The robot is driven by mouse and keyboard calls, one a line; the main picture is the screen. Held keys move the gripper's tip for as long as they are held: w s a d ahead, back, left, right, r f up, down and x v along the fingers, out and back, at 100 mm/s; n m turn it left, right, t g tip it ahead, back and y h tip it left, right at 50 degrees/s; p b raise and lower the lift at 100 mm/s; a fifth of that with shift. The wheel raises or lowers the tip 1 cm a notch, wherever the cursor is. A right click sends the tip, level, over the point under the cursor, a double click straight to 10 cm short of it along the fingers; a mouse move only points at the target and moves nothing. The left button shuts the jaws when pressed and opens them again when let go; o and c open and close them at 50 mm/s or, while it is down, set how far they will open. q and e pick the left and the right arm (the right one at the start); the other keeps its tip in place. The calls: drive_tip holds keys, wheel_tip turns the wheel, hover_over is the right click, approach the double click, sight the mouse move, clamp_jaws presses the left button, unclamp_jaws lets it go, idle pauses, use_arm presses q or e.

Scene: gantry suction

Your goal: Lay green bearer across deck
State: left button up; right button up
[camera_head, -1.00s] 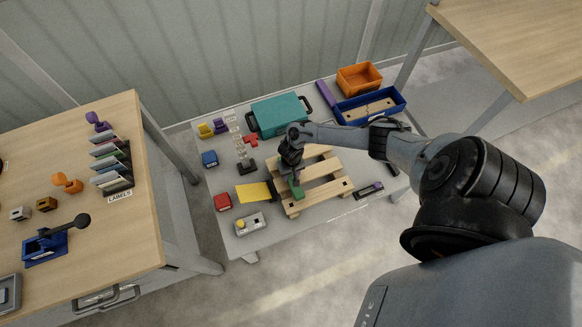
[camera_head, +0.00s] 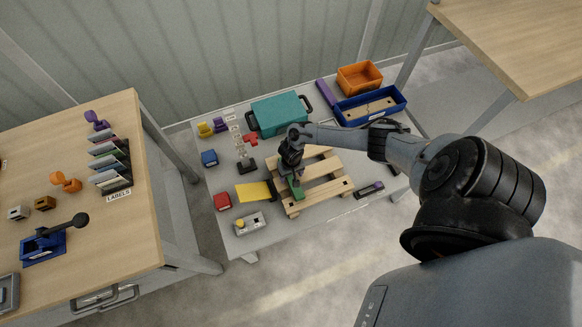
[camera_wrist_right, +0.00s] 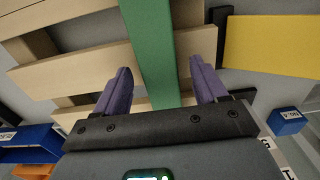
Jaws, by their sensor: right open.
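The green bearer (camera_head: 296,188) is a flat green bar over the wooden slatted deck (camera_head: 325,190), near the deck's left end. In the right wrist view the green bearer (camera_wrist_right: 150,40) runs across several slats (camera_wrist_right: 85,73); whether it rests flat on all of them cannot be told. My right gripper (camera_head: 292,178) is above the bearer and hides part of it in the head view. In the wrist view its two purple fingers (camera_wrist_right: 161,75) stand apart, one on each side of the bearer, with gaps visible. My left gripper is not in view.
A yellow plate (camera_head: 252,192) lies just left of the deck. A teal case (camera_head: 278,114), a blue tray (camera_head: 398,98) and an orange bin (camera_head: 359,77) stand behind. A black marker-like item (camera_head: 369,190) lies to the right. A wooden table (camera_head: 130,220) stands at left.

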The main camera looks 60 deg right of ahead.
wheel_tip(320, 180, up, 11)
drive_tip(key=p, duration=0.5)
drive_tip(key=shift+f, duration=0.1)
